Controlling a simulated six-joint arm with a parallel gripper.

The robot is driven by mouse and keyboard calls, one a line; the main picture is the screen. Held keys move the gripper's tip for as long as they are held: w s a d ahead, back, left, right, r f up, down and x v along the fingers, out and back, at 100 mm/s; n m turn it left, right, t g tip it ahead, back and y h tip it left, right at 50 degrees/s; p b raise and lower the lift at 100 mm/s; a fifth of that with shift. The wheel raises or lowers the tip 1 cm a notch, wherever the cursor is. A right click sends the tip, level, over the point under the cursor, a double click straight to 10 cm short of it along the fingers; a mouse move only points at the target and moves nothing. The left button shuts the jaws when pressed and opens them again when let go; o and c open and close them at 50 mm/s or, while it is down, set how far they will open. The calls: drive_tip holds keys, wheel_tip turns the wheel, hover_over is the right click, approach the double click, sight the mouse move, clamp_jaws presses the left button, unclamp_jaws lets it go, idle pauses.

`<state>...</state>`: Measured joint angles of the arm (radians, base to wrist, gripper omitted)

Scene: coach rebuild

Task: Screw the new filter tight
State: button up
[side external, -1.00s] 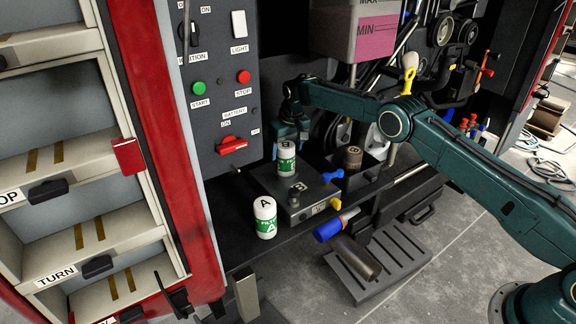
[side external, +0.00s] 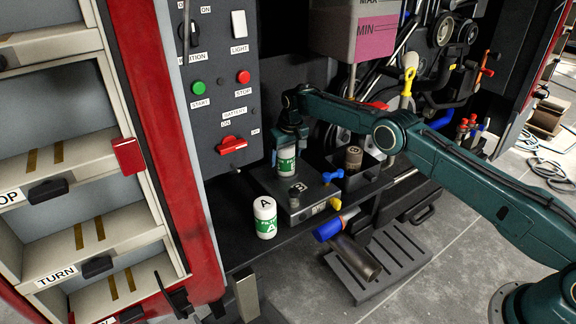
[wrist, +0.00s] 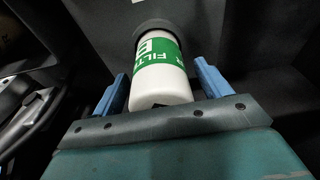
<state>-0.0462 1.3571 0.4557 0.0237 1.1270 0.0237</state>
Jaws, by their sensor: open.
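A white filter with a green band (side external: 286,166) stands upright at the back of the dark filter block (side external: 322,196). My gripper (side external: 287,153) is over its top and hides its cap in the side view. In the wrist view the filter (wrist: 165,70) is between my two blue fingers (wrist: 160,88), with a gap on each side. The jaws are open. The filter's far end meets a dark round seat (wrist: 158,27). A second white and green filter, marked A (side external: 265,218), stands upright on the shelf, left of the block.
A brown, dirty canister (side external: 354,158) sits in an open dark box (side external: 372,172) right of the block. Blue (side external: 333,177) and yellow (side external: 314,203) fittings stick out of the block. A blue and red-orange tool (side external: 334,226) lies at the shelf edge. The control panel (side external: 215,75) stands close behind left.

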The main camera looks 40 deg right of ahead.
drive_tip(key=c, duration=1.2)
drive_tip(key=m, duration=0.4)
drive_tip(key=shift+h, duration=0.4)
drive_tip(key=o, duration=1.7)
drive_tip(key=shift+c, duration=0.2)
drive_tip(key=shift+v, duration=5)
drive_tip(key=shift+w+r, duration=0.1)
drive_tip(key=v, duration=0.7)
drive_tip(key=shift+r, duration=0.15)
